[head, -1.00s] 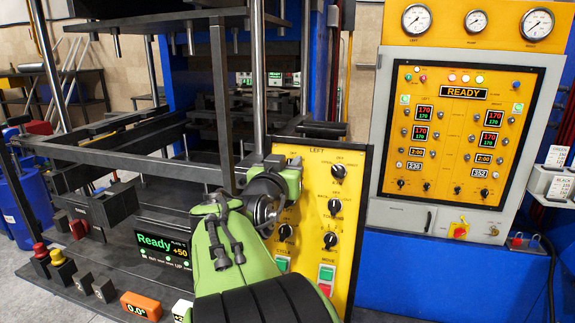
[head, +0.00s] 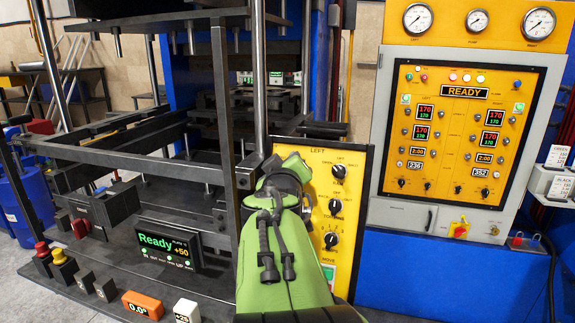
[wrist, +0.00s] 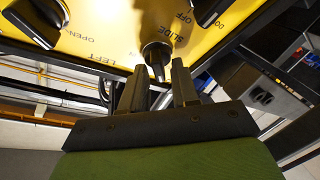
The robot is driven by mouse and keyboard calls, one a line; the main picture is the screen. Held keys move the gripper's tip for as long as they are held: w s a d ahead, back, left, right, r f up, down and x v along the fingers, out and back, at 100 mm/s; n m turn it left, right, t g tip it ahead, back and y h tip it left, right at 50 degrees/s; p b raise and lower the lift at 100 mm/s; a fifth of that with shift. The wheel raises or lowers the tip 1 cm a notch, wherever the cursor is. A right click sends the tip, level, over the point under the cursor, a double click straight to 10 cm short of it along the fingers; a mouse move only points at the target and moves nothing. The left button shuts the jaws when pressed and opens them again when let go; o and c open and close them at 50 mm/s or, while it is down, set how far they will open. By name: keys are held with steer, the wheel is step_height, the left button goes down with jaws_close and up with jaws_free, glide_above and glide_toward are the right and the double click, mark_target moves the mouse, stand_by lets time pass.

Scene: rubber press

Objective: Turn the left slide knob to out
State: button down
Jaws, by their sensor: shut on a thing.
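The left slide knob (wrist: 157,54) is a dark round knob with a pointer, on the yellow LEFT panel (wrist: 110,25). In the wrist view it sits at the tips of my gripper (wrist: 160,75). The fingers are shut on the knob, one on each side of its pointer. The word SLIDE is printed beside it, and the lettering appears inverted. In the head view my gripper (head: 285,172) is at the upper left of the LEFT panel (head: 352,190), and my arm hides the knob. I cannot read its exact setting.
More knobs sit close by on the panel, including the top-right one (head: 338,171). A green Ready display (head: 168,247) and a frame post (head: 222,100) stand left of my arm. A grey control cabinet (head: 372,170) stands to the right.

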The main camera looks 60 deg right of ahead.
steer(key=shift+f+n, duration=0.1)
steer(key=shift+n, duration=0.4)
steer(key=c, duration=1.2)
jaws_free()
